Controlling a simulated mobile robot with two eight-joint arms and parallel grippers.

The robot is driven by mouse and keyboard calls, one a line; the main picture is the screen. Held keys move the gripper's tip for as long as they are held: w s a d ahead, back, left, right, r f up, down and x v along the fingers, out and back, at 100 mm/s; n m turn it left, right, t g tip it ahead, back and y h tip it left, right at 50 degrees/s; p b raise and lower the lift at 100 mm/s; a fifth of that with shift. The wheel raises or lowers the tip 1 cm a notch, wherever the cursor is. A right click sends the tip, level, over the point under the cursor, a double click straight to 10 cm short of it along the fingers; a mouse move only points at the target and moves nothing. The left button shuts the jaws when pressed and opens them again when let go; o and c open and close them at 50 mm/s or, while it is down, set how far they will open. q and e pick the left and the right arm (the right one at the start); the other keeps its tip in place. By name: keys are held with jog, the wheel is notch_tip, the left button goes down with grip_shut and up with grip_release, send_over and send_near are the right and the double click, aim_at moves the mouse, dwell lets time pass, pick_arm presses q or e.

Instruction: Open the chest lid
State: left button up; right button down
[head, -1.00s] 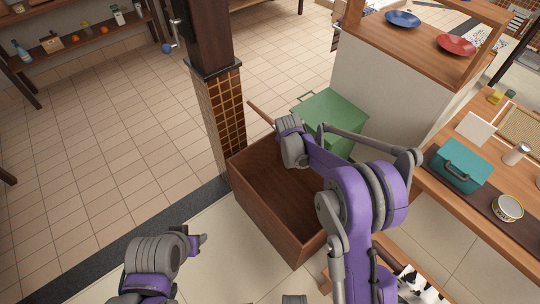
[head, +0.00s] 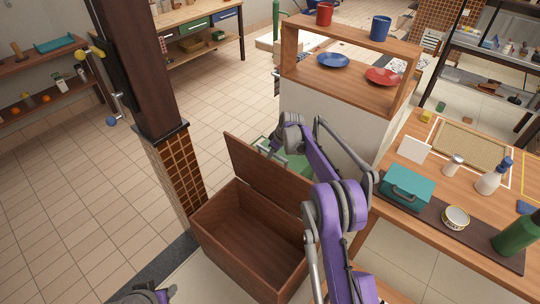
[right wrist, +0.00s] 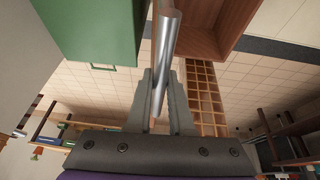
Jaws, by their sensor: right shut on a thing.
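The brown wooden chest (head: 228,267) stands on the floor with its inside open to view and empty. Its lid (head: 262,175) is raised and stands steeply tilted at the chest's far side. My right gripper (head: 266,150) is behind the lid, near its upper edge, partly hidden. In the right wrist view, my right gripper (right wrist: 160,98) is shut on a silver metal bar, the lid handle (right wrist: 167,45). Only a bit of my left arm shows at the bottom left; its gripper is out of view.
A green box (right wrist: 92,30) is close to my right gripper, behind the lid. A tiled pillar (head: 180,175) stands left of the chest. A wooden counter (head: 455,235) with a teal case (head: 407,188) is at the right. The floor at the left is clear.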

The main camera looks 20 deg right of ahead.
jog(key=shift+f, duration=0.1)
jog(key=c, duration=0.8)
grip_release()
jog(key=v, duration=1.1)
